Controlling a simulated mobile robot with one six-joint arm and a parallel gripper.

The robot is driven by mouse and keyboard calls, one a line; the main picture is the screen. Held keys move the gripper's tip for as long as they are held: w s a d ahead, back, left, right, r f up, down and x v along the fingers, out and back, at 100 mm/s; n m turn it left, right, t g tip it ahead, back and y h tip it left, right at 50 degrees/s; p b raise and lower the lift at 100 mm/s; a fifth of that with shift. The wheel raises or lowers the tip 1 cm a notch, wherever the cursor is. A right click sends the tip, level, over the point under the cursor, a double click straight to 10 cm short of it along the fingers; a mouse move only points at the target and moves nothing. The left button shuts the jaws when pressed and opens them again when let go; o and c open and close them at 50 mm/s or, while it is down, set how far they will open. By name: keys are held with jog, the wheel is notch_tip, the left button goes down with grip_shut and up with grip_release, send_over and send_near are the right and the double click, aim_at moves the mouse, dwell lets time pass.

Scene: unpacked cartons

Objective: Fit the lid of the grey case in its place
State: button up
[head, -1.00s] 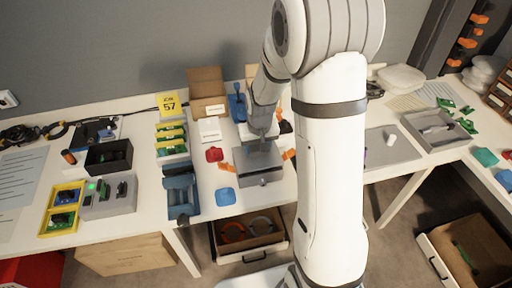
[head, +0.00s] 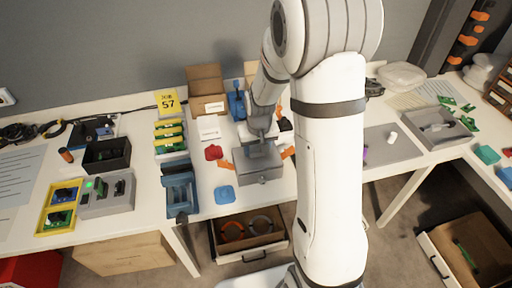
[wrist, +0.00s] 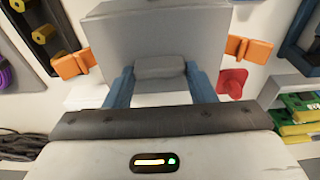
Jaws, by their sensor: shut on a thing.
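The grey case (head: 264,177) stands near the front edge of the table in the head view, with orange clips at its sides. Its grey lid (head: 250,157) is over the case top, roughly lined up with it; I cannot tell whether it is fully seated. My gripper (head: 260,139) is above the lid. In the wrist view, the blue fingers of my gripper (wrist: 159,80) are shut on the grip block of the lid (wrist: 165,32). The orange clips (wrist: 73,64) (wrist: 250,48) stick out on both sides. My arm hides part of the far side.
A red piece (head: 213,153) and a blue piece (head: 225,193) lie left of the case. A blue tray (head: 180,190) stands further left. An open cardboard box (head: 207,104) is behind. A grey mat (head: 400,151) lies right of my arm.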

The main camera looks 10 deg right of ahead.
jog(key=shift+f+b, duration=0.3)
jog(key=shift+f, duration=0.2)
jog(key=o, duration=1.1)
jog(key=shift+r, duration=0.1)
jog(key=shift+r, duration=0.1)
jog(key=r, duration=0.5)
jog(key=s+r, duration=0.1)
jog(key=r, duration=0.1)
jog(key=shift+s+r, duration=0.1)
jog(key=shift+r, duration=0.15)
jog(key=shift+t, duration=0.4)
jog(key=s+r, duration=0.3)
jog(key=s, duration=0.3)
jog(key=s+r, duration=0.3)
jog(key=s, duration=0.4)
jog(key=s+r, duration=0.3)
jog(key=s, duration=0.4)
jog(key=shift+a+r, duration=0.1)
jog(key=shift+r, duration=0.1)
